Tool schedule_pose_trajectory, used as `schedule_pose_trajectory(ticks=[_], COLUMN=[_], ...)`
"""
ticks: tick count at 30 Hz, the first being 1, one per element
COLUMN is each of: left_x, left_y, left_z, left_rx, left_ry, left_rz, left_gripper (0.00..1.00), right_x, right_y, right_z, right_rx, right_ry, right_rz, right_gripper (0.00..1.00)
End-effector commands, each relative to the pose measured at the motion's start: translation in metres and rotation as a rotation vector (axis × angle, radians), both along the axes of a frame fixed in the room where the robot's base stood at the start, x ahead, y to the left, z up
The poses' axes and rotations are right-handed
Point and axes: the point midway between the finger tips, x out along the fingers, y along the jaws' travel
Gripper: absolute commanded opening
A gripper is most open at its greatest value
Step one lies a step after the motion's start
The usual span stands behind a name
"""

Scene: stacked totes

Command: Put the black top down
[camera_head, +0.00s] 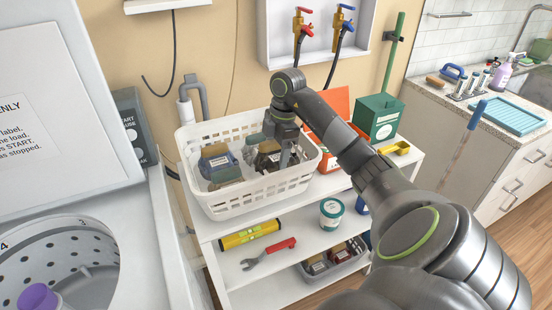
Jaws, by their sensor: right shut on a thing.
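My right arm reaches in from the lower right. Its gripper (284,150) points down into a white slatted basket (262,192) on top of the white shelf cart. The jaws are low inside the basket, shut on the black top (268,160), a dark crumpled-looking thing by the fingers. The fingers hide part of it, and I cannot tell whether it touches the basket floor. A blue-grey thing with a pale patch (216,161) lies at the basket's left. My left gripper is not in view.
An orange box (336,147) and a green box (378,117) stand right of the basket. A washer with an open drum (62,262) is at left.

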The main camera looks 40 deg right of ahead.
Motion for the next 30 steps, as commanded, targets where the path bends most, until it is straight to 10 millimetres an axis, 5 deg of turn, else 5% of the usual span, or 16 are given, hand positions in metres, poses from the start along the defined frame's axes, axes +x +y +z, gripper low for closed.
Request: schedule_pose_trajectory(ticks=[15, 22, 23, 27, 30], left_x=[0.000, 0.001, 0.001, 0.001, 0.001], left_y=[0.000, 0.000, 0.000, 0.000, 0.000], left_z=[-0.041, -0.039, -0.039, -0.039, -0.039], left_rx=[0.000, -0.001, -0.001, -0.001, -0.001], left_ry=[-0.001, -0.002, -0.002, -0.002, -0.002], left_rz=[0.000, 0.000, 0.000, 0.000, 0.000], left_gripper=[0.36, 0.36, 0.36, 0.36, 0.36], right_x=[0.000, -0.001, -0.001, -0.001, -0.001], right_y=[0.000, 0.000, 0.000, 0.000, 0.000], right_z=[-0.052, -0.054, -0.055, -0.054, -0.054], right_rx=[0.000, 0.002, 0.002, 0.002, 0.002], right_ry=[0.000, 0.003, 0.005, 0.005, 0.003], right_rz=[0.001, 0.001, 0.000, 0.000, 0.000], right_gripper=[0.18, 0.18, 0.65, 0.84, 0.86])
